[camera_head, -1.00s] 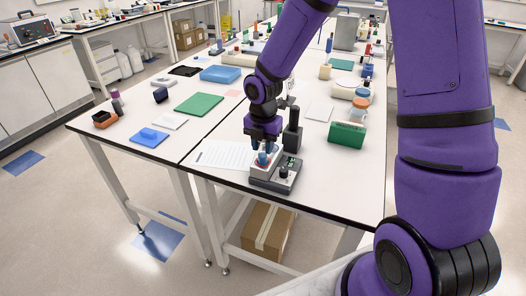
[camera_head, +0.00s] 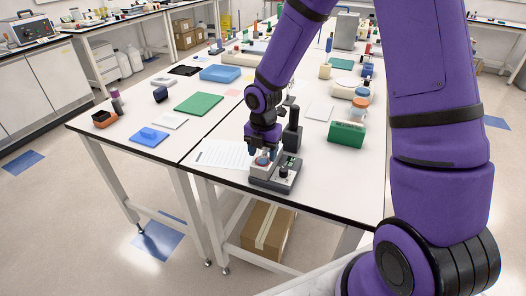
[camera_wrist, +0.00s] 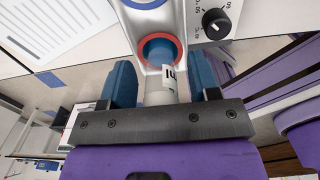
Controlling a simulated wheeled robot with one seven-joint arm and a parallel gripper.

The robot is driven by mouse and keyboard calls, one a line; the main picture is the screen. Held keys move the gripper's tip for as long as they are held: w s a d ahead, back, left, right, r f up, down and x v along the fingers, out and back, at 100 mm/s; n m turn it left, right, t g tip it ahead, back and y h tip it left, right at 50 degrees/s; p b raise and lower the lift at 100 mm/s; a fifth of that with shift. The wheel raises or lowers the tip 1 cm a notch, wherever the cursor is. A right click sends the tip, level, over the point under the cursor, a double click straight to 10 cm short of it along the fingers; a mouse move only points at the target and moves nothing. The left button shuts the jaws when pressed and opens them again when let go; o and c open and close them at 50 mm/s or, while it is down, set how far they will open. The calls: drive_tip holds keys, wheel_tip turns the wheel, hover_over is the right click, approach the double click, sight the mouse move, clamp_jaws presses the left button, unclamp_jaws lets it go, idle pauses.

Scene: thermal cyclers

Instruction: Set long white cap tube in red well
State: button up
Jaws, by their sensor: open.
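A tube (camera_wrist: 160,92) with a pale upper part and a printed label stands between my fingers in the wrist view. Its far end meets the red-ringed well (camera_wrist: 178,42) of the thermal cycler (camera_wrist: 188,12). How deep it sits is hard to tell, and its cap end is hidden by my gripper's palm. My gripper (camera_wrist: 163,82) has its two blue fingers apart, one on each side of the tube. In the head view, my gripper (camera_head: 262,147) is directly over the cycler (camera_head: 276,177) at the front of the table, and the tube is mostly hidden there.
A blue-ringed well (camera_wrist: 146,3) lies beyond the red one. A dial (camera_wrist: 216,22) is at its right. A paper sheet (camera_head: 217,153) lies left of the cycler, a dark upright device (camera_head: 292,133) stands behind it, and a green rack (camera_head: 347,134) is to the right.

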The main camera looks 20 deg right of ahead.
wheel_tip(320, 180, up, 12)
drive_tip(key=shift+r, duration=0.1)
drive_tip(key=shift+s+d+r+m, duration=0.2)
drive_tip(key=shift+r+m, duration=0.1)
drive_tip(key=shift+r, duration=0.1)
drive_tip(key=s+d+r+m+t, duration=0.2)
drive_tip(key=s+r+m, duration=0.6)
drive_tip(key=s+m, duration=0.4)
drive_tip(key=s+d+r+m+t, duration=0.3)
drive_tip(key=s+r+m, duration=0.6)
drive_tip(key=s+m, duration=0.3)
drive_tip(key=shift+s+d+m, duration=0.35)
drive_tip(key=shift+d+m, duration=0.4)
drive_tip(key=shift+m, duration=0.45)
drive_tip(key=shift+r, duration=0.1)
